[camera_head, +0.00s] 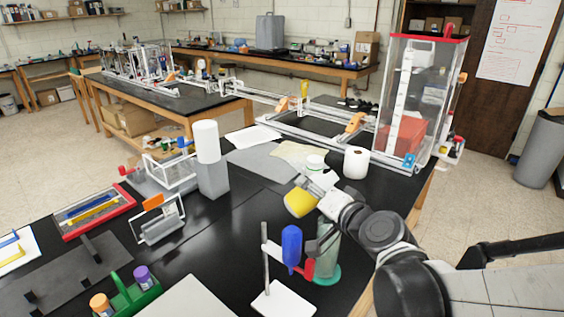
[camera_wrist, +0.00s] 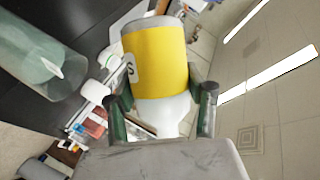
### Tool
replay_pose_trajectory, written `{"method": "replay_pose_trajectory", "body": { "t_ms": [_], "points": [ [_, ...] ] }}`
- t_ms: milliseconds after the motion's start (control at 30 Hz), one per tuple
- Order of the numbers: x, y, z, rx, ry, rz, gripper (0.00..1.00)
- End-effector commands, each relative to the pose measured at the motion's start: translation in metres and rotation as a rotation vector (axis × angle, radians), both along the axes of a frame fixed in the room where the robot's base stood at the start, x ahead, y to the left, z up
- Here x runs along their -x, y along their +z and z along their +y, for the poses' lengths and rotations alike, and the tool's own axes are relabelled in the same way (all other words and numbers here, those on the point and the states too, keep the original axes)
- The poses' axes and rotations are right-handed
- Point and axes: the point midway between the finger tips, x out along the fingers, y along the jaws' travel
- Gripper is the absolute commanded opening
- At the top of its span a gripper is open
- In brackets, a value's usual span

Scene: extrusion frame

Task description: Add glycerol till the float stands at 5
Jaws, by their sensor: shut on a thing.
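My gripper (camera_wrist: 165,112) is shut on a bottle with a yellow label (camera_wrist: 158,60), its fingers on either side of the white lower part in the wrist view. The yellow part (camera_head: 299,203) also shows in the head view, tilted and held above the bench. A clear, greenish cylinder (camera_head: 327,262) with a teal base stands below and to the right of the bottle. The cylinder also shows in the wrist view (camera_wrist: 28,52), with a pale pointed thing (camera_wrist: 50,68) inside, possibly the float. Its scale reading and any liquid level cannot be made out.
A stand (camera_head: 285,300) with a red clamp and a blue bulb-shaped piece (camera_head: 291,246) is just left of the cylinder. A white roll (camera_head: 356,162) and a grey block (camera_head: 212,179) with a white cylinder on top stand farther back. A green rack (camera_head: 130,297) is at front left.

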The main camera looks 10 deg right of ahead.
Motion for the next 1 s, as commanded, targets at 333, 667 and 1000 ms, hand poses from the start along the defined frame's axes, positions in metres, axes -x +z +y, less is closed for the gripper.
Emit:
{"method": "replay_pose_trajectory", "body": {
  "t_ms": [333, 667, 1000],
  "points": [
    [0.000, 0.005, -0.002, 0.195, 0.001, 0.000, 0.16],
    [0.000, 0.010, 0.004, 0.323, 0.002, 0.001, 0.16],
    [0.000, 0.026, 0.010, 0.438, 0.002, 0.000, 0.16]
  ]
}}
